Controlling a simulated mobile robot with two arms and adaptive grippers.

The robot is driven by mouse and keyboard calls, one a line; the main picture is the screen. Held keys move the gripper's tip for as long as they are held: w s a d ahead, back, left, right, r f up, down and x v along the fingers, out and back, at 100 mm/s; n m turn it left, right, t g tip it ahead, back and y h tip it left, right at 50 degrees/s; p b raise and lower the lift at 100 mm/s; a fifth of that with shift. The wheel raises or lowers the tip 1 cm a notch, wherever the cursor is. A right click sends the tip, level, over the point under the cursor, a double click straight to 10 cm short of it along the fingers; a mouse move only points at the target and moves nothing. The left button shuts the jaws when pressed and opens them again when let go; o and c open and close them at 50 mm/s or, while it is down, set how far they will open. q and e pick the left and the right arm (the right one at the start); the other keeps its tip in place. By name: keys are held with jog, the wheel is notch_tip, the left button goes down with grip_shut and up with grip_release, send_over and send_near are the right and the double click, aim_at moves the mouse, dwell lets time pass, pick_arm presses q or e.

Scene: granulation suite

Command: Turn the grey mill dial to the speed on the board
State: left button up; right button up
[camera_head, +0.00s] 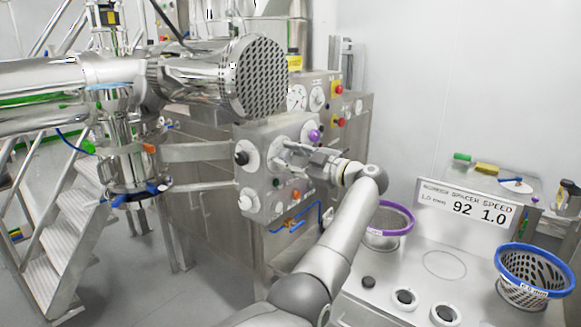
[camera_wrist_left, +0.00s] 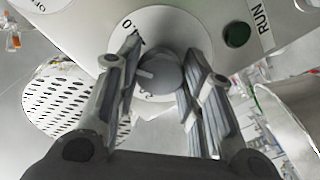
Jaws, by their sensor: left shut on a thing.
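The grey mill dial (camera_wrist_left: 163,72) is a round knob with a pale pointer on a white scale plate (camera_wrist_left: 160,25), on the steel control panel (camera_head: 255,140). Some scale figures show in the left wrist view, but the fingers hide part of the scale and I cannot read the setting. My left gripper (camera_head: 288,156) (camera_wrist_left: 160,85) is shut on the dial, one finger on each side of it. The white board (camera_head: 466,208) reads 92 and 1.0 in large print, with 1.0 under SPEED, and a smaller 1.0 mm at left. My right gripper is out of view.
A purple-rimmed screen basket (camera_head: 389,217) and a blue-rimmed one (camera_head: 535,270) stand on the steel bench at right. Metal stairs (camera_head: 60,220) are at left.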

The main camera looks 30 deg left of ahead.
pick_arm(q)
jog(key=n+b, duration=0.2)
jog(key=n, duration=0.1)
jog(key=shift+f+n+b, duration=0.2)
jog(key=shift+n+b, duration=0.1)
jog(key=n+b, duration=0.1)
jog(key=n, duration=0.1)
jog(key=shift+n+b, duration=0.35)
jog(key=shift+n, duration=0.05)
jog(key=n+b, duration=0.1)
jog(key=n, duration=0.2)
jog(key=shift+n+b, duration=0.3)
jog(key=shift+b, duration=0.1)
jog(key=n+b, duration=0.1)
jog(key=n, duration=0.2)
jog(key=shift+n, duration=0.3)
jog(key=n+b, duration=0.1)
jog(key=n, duration=0.2)
jog(key=shift+n+b, duration=0.3)
jog(key=n+b, duration=0.1)
jog(key=n, duration=0.3)
jog(key=shift+n, duration=0.3)
jog(key=n, duration=0.3)
jog(key=shift+n+b, duration=0.3)
jog(key=shift+f+n, duration=0.1)
jog(key=shift+n, duration=1.8)
